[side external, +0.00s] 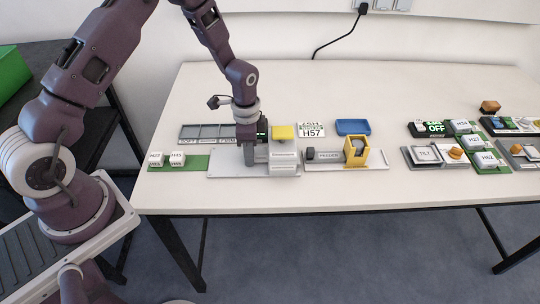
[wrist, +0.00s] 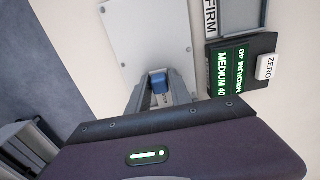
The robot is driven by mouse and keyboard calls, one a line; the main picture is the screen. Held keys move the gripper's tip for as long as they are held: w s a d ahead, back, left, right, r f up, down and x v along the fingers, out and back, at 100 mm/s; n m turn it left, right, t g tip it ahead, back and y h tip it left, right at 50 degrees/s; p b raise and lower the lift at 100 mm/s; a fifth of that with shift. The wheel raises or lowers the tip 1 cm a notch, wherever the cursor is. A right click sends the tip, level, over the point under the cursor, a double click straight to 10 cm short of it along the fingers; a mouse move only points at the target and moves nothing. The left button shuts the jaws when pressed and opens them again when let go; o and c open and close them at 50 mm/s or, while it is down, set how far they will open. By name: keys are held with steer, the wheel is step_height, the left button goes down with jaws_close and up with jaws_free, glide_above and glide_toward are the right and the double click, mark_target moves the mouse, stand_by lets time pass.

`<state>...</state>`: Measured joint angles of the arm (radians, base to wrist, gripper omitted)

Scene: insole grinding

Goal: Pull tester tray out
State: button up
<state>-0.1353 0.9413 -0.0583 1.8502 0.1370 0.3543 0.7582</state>
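The tester (side external: 284,158) is a grey-white block on a pale base plate (side external: 225,165), with a yellow piece (side external: 283,132) on or just behind its top. My gripper (side external: 248,160) points down at the tester's left side, low over the plate. In the wrist view, my gripper's grey fingers (wrist: 159,92) stand either side of a small blue block (wrist: 159,82), perhaps the tray's handle. I cannot tell whether the fingers press on it. The tray itself is not clearly visible. A dark display (wrist: 229,70) reads MEDIUM 40, beside a white ZERO button (wrist: 268,67).
A grey sectioned rack (side external: 205,132) stands behind the plate, and a green strip (side external: 190,163) with white blocks lies left. Right are a yellow holder (side external: 356,150), a blue tray (side external: 353,127) and several labelled blocks. The plate's left part is clear.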

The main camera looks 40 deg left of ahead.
mark_target(219, 161)
jaws_close()
steer(key=shift+s+a, duration=2.95)
steer(key=shift+a, duration=0.1)
steer(key=shift+o, duration=1.1)
jaws_free()
steer(key=shift+s+a, duration=0.1)
steer(key=shift+o, duration=0.8)
step_height(219, 161, up, 7)
